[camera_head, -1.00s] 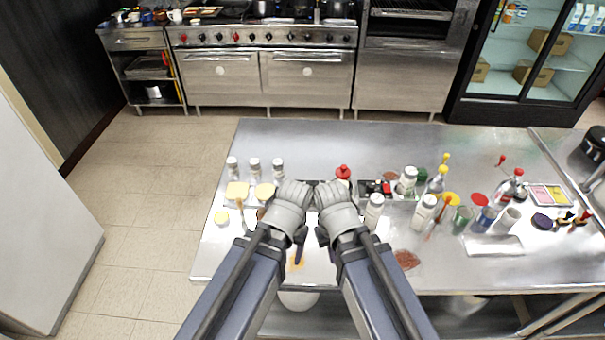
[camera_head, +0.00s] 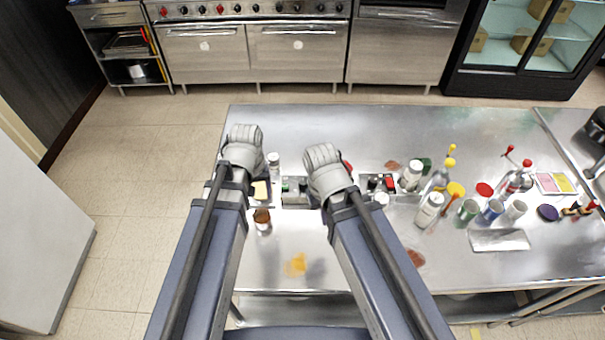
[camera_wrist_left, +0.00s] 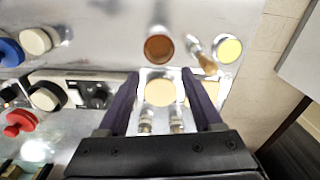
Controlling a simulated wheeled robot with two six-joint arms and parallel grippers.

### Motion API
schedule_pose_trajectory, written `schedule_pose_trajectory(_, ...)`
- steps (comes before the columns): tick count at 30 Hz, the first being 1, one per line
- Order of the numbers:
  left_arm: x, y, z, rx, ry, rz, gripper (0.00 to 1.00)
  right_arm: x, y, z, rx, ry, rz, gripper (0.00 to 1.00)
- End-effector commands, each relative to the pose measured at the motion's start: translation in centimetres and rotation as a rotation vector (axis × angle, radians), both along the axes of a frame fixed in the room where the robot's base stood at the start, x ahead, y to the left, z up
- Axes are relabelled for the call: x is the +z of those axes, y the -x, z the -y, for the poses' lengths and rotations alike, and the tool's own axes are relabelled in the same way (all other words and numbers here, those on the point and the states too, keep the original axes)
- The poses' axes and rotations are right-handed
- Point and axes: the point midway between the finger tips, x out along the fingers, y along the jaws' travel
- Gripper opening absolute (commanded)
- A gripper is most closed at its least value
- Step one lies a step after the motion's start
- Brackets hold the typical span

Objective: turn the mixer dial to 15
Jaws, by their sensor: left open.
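I cannot read any dial number. My left gripper (camera_wrist_left: 161,76) is open, its two purple fingers spread on either side of a cream disc (camera_wrist_left: 160,92) on a pale tray; contact cannot be told. In the head view its wrist mostly hides the left gripper (camera_head: 260,184). My right gripper's fingers are hidden behind its wrist.
An amber jar (camera_head: 262,222) stands near my left forearm. White-capped shakers (camera_head: 411,175), squeeze bottles and cups (camera_head: 466,211) crowd the right. A metal tray (camera_head: 499,240) lies at the right front. The table's back strip (camera_head: 380,125) is clear.

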Motion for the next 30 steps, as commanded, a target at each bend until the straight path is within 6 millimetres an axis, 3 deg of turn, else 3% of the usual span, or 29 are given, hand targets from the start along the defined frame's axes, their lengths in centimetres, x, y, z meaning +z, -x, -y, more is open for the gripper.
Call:
schedule_pose_trajectory(10,0.4,-4.6,2.0,0.378,0.024,-0.008,0.67,0.4,0.0,0.0,0.000,0.000,0.000,0.00)
schedule_pose_trajectory(18,0.4,-9.1,7.9,0.840,0.018,-0.039,0.67,0.4,0.0,0.0,0.000,0.000,0.000,0.00)
schedule_pose_trajectory(24,0.4,-10.8,11.6,1.112,0.002,-0.052,0.67,0.4,0.0,0.0,0.000,0.000,0.000,0.00)
schedule_pose_trajectory(30,0.4,-11.1,12.9,1.215,-0.005,-0.054,0.67,0.4,0.0,0.0,0.000,0.000,0.000,0.00)
